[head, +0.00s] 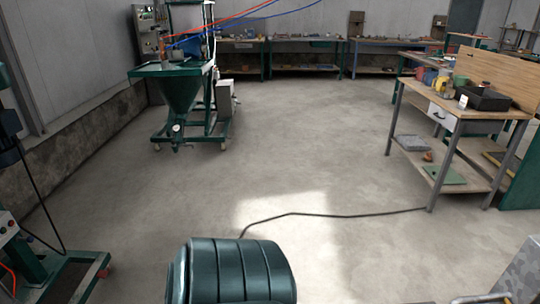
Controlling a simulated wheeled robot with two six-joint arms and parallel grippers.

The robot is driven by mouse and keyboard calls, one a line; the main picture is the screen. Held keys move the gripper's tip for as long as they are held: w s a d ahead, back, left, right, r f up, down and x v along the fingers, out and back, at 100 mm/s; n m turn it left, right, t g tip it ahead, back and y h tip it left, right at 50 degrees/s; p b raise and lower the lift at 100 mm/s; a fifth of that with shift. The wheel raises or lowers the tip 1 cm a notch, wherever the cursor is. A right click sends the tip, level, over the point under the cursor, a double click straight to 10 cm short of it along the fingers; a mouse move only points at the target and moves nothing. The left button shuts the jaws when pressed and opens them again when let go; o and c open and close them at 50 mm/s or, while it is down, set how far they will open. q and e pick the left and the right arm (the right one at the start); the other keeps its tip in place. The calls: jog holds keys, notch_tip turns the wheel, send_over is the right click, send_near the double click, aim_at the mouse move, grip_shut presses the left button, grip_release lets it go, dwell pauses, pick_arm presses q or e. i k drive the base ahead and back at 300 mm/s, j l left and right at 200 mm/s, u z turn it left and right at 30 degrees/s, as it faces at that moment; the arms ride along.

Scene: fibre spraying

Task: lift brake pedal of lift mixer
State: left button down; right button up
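A green machine with a motor and a control box stands cut off at the left edge; it may be the lift mixer (40,268). Its low green base frame reaches out over the floor. A small reddish part (104,272) sits at the frame's right end; I cannot tell whether it is a wheel or a brake pedal. No brake pedal is clearly visible. Neither of my grippers shows in the head view.
A dark green ribbed drum (232,272) is at the bottom centre, with a black cable on the floor behind it. A green hopper machine (180,95) stands at the back left. A workbench (462,118) is on the right. The middle floor (270,150) is clear.

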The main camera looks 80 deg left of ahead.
aim_at(101, 273)
jog(key=u, duration=1.55)
jog(key=i+l, duration=0.05)
